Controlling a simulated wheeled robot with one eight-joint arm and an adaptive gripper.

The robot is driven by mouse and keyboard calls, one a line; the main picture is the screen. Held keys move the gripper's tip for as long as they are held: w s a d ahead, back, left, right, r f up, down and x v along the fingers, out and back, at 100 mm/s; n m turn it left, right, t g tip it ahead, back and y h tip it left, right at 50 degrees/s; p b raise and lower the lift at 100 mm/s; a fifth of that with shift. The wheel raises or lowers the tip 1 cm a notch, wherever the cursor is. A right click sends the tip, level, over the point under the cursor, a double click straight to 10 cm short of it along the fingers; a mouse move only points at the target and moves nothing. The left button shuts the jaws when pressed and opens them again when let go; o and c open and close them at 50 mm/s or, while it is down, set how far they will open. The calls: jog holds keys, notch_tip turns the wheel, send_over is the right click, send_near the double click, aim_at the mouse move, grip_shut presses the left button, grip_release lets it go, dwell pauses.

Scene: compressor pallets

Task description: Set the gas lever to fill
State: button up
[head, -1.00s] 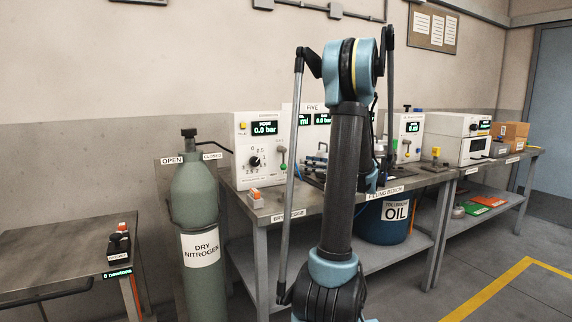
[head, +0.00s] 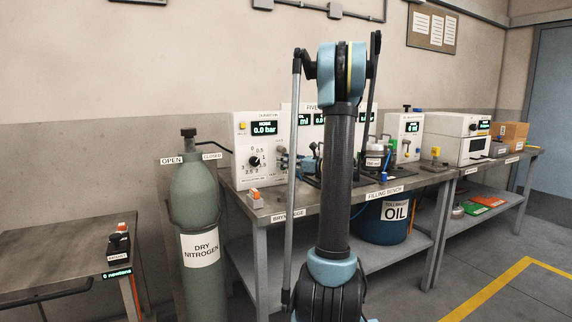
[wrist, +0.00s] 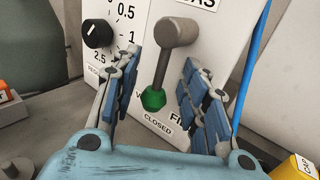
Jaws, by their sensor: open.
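In the wrist view, the gas lever (wrist: 166,68) hangs down from a grey pivot and ends in a green knob (wrist: 153,99). The knob is just above the "CLOSED" label (wrist: 158,124). The partly hidden "FILL" label (wrist: 178,117) is to its right, and a label at the left shows only a "V". My gripper (wrist: 162,75) is open, with one blue-padded finger on each side of the lever; contact cannot be told. In the head view, the white panel (head: 241,178) stands on the bench, and my gripper is partly hidden by my arm.
A black dial (wrist: 97,33) is left of the lever. A blue line (wrist: 250,60) runs close by the right finger. A yellow block (wrist: 296,167) is at the lower right. In the head view, a green dry nitrogen cylinder (head: 196,205) stands left of the bench (head: 257,213).

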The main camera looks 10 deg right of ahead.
jog(key=shift+c, duration=0.6)
grip_shut()
jog(key=shift+w+d+r+n+g+h, duration=0.15)
jog(key=shift+d+r+n+g+h, duration=0.2)
jog(key=shift+n+h, duration=0.5)
jog(key=shift+w+d+r+n+g+h, duration=0.1)
jog(key=shift+d+r+n+h, duration=0.1)
jog(key=shift+d+n+h, duration=0.6)
jog(key=shift+w+d+r+n+g+h, duration=0.2)
jog(key=shift+n+h, duration=0.35)
jog(key=shift+n, duration=0.6)
jog(key=shift+r, duration=0.1)
jog(key=shift+o, duration=0.6)
grip_release()
